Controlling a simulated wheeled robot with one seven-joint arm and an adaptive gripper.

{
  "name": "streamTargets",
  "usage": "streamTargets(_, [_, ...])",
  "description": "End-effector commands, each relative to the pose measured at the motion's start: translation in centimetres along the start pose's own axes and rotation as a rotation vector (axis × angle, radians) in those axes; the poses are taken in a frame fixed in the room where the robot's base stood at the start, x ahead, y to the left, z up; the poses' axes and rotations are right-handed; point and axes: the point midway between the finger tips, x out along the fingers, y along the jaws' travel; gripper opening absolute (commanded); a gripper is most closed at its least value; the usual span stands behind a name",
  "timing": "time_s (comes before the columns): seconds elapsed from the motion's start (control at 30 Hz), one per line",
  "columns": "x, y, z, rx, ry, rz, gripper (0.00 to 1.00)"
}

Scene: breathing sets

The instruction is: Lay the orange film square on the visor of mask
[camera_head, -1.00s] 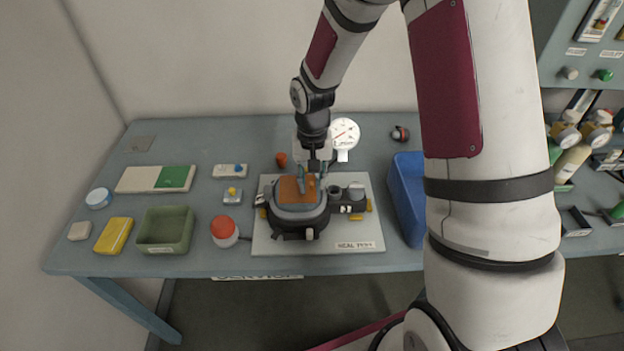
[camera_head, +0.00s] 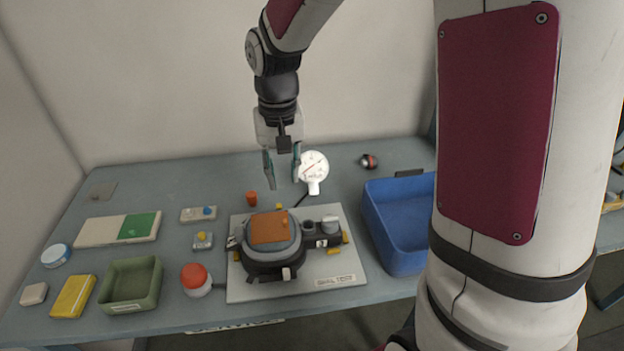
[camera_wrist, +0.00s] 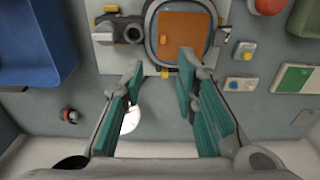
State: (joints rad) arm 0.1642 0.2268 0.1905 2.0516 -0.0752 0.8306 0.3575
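The orange film square (camera_head: 269,227) lies on the visor of the mask (camera_head: 272,262), which rests on a light board. In the wrist view the orange film (camera_wrist: 182,38) lies within the grey-rimmed visor frame, towards its right side. My gripper (camera_head: 282,186) is above and behind the mask, apart from it. Its two teal fingers are spread with nothing between them, as the wrist view (camera_wrist: 160,65) also shows.
A blue bin (camera_head: 400,225) stands right of the board (camera_head: 300,290). A white gauge (camera_head: 314,168) stands behind the mask. A red button (camera_head: 195,277), a green tray (camera_head: 131,285) and a yellow block (camera_head: 73,297) are at the left. The back of the table is mostly clear.

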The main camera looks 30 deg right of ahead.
Motion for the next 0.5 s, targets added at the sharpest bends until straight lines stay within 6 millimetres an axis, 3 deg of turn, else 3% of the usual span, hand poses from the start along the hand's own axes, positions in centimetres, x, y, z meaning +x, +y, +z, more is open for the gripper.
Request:
streamTargets(0.03, [-1.8,0.2,0.8,-0.015,0.032,0.001,0.28])
streamTargets(0.2, [-6.9,1.5,4.5,-0.078,0.131,0.001,0.28])
streamTargets(0.5, [-12.8,3.8,12.2,-0.182,0.299,-0.025,0.28])
